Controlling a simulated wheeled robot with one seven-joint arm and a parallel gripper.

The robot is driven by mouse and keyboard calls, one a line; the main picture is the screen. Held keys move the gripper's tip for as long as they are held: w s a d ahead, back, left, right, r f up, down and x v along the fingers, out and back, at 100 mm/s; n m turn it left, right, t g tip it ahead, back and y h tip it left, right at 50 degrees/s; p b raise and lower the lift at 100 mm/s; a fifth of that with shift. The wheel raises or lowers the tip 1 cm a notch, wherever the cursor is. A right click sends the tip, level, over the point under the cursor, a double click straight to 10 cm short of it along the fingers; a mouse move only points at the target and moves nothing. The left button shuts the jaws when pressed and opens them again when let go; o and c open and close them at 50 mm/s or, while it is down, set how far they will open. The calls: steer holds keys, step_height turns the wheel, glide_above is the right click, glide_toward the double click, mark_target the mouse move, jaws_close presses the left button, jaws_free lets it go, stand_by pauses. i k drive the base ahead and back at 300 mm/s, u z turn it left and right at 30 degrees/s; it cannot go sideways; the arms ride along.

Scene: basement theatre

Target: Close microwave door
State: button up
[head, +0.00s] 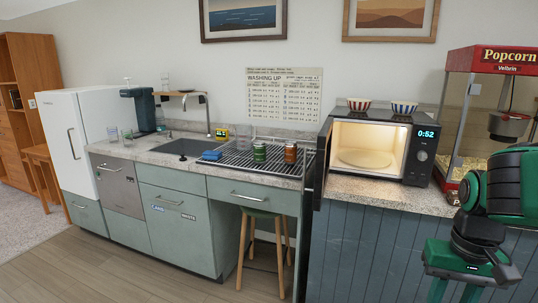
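The microwave (418,155) stands on the right counter with its cavity lit and its glass plate visible inside. Its door (321,165) is open, hinged on the left and swung out toward me, seen nearly edge-on. The panel display reads 0:52. My gripper (453,293) is at the lower right, in front of the counter and right of the open door, clear of both. It points down, and its two green fingers look apart with nothing visible between them. The fingertips are partly cut off by the frame's bottom edge.
Left of the door are a dish rack (240,160) with cans and a stool (262,216) under the counter. The floor (120,265) at left is free.

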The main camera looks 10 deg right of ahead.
mark_target(324, 140)
steer(key=u, duration=0.05)
steer(key=i, duration=1.65)
steer(key=z, duration=0.15)
steer(key=k, duration=1.1)
steer(key=u, duration=0.8)
steer(key=i, duration=0.4)
steer(key=z, duration=0.1)
